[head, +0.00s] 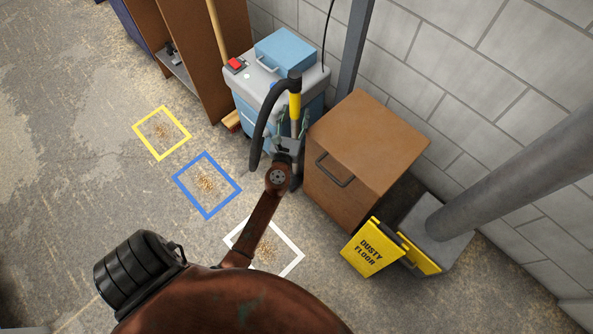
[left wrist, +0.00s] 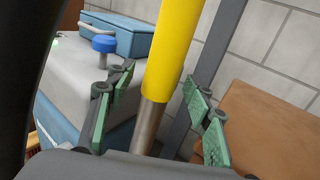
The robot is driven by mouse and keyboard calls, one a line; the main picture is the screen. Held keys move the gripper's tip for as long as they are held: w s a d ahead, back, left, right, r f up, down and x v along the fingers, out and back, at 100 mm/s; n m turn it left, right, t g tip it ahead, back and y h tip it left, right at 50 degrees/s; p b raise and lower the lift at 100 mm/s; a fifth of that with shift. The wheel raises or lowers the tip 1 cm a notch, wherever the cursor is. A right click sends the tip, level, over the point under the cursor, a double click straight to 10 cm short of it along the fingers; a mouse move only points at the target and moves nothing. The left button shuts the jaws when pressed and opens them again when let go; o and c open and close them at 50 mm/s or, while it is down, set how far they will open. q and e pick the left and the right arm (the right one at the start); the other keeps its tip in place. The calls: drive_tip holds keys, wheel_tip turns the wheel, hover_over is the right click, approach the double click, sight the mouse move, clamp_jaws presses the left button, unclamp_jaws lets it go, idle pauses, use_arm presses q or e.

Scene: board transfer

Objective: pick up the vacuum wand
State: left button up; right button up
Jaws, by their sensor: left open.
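The vacuum wand shows a yellow grip (head: 295,106) above a bare metal tube, upright in front of the blue and grey vacuum (head: 262,93). A black hose curves from its top down to the left. In the left wrist view the yellow grip (left wrist: 172,50) and metal tube (left wrist: 148,125) pass between the green-padded fingers. My left gripper (head: 293,124) is open around the wand, with a finger on each side; it also shows in the left wrist view (left wrist: 158,104). Gaps remain between the pads and the wand. My right gripper is not in view.
A brown cabinet (head: 368,143) stands close to the right of the wand. A yellow "dusty floor" sign (head: 374,248) is at lower right. Yellow (head: 139,126), blue (head: 184,191) and white (head: 287,268) floor squares frame debris. Open floor lies left.

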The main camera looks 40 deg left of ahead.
use_arm(q)
drive_tip(key=shift+w+a, duration=0.2)
drive_tip(key=shift+w, duration=0.15)
drive_tip(key=c, duration=1.1)
drive_tip(key=shift+r, duration=0.1)
drive_tip(key=shift+c, duration=0.7)
drive_tip(key=shift+r, duration=0.1)
